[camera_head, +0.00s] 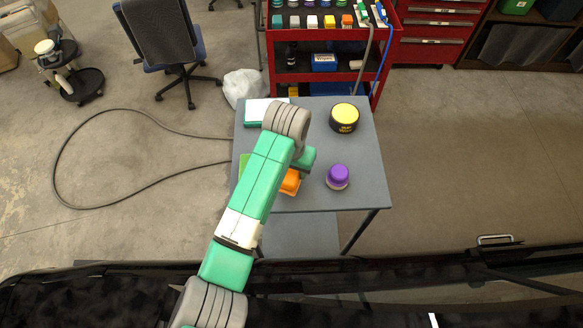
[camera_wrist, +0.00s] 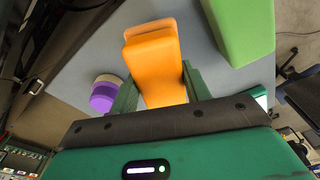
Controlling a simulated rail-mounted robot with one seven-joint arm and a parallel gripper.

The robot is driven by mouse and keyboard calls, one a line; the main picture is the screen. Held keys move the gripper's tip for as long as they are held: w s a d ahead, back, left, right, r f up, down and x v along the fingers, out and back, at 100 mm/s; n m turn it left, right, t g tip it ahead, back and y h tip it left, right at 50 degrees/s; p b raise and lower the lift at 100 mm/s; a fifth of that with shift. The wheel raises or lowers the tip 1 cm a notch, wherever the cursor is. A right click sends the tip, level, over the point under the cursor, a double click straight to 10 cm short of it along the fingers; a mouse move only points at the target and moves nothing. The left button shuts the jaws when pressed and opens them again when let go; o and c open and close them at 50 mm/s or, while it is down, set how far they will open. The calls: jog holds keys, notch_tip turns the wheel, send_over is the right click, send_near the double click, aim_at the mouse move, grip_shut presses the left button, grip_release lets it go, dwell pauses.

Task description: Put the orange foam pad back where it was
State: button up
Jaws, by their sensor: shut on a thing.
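The orange foam pad (camera_wrist: 155,68) is between the two green fingers of my gripper (camera_wrist: 160,88) in the wrist view, and the fingers are shut on it. In the head view only part of the orange pad (camera_head: 291,182) shows beside my arm, over the front part of the grey table (camera_head: 310,200). My arm hides the fingertips there. I cannot tell whether the pad touches the table.
A purple-topped pot (camera_head: 338,176) stands right of the pad. A green block (camera_head: 243,162) is left, partly hidden by my arm. A yellow-lidded tin (camera_head: 344,117) and a white-and-green box (camera_head: 256,112) are farther back. A red tool cart (camera_head: 322,92) stands behind the table.

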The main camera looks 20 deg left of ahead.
aim_at(292, 171)
jog(key=shift+w+a+f, duration=0.1)
jog(key=shift+w+a, duration=0.15)
jog(key=shift+w, duration=0.4)
jog(key=shift+w+f, duration=0.1)
jog(key=shift+f, duration=1.7)
jog(key=shift+f, duration=0.15)
jog(key=o, duration=0.9)
jog(key=shift+o, duration=0.2)
jog(key=r, duration=0.8)
jog(key=s+r, duration=0.1)
jog(key=r, duration=0.3)
jog(key=shift+s+r, duration=0.1)
jog(key=shift+r, duration=0.05)
